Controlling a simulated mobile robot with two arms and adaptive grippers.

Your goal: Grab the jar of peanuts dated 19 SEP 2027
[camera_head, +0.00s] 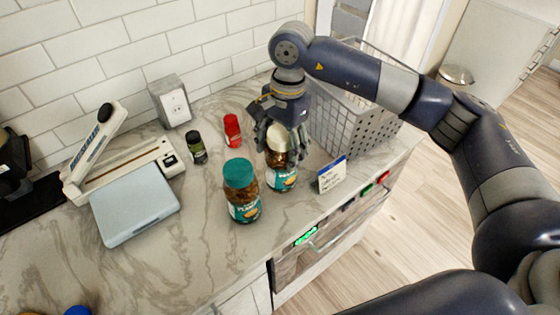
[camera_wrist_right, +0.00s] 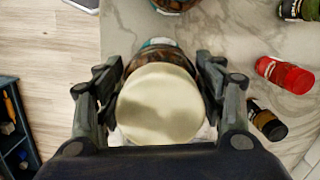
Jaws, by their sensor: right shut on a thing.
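Two peanut jars stand on the marble counter in the head view. One jar with a cream lid (camera_head: 282,178) is under my right gripper (camera_head: 281,142). The right gripper points down and its fingers are closed around the top of this jar. In the right wrist view the cream lid (camera_wrist_right: 160,103) sits between the two fingers. The other jar, with a teal lid (camera_head: 241,190), stands upright to its left, apart from the gripper. Both have teal labels; no date is readable on either. My left gripper is not in view.
A grey perforated basket (camera_head: 355,125) stands right of the held jar. A small sign card (camera_head: 332,175) stands near the counter's front edge. A red-capped bottle (camera_head: 232,130) and a dark bottle (camera_head: 196,147) stand behind. A sealer (camera_head: 125,170) and a scale (camera_head: 135,208) are left.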

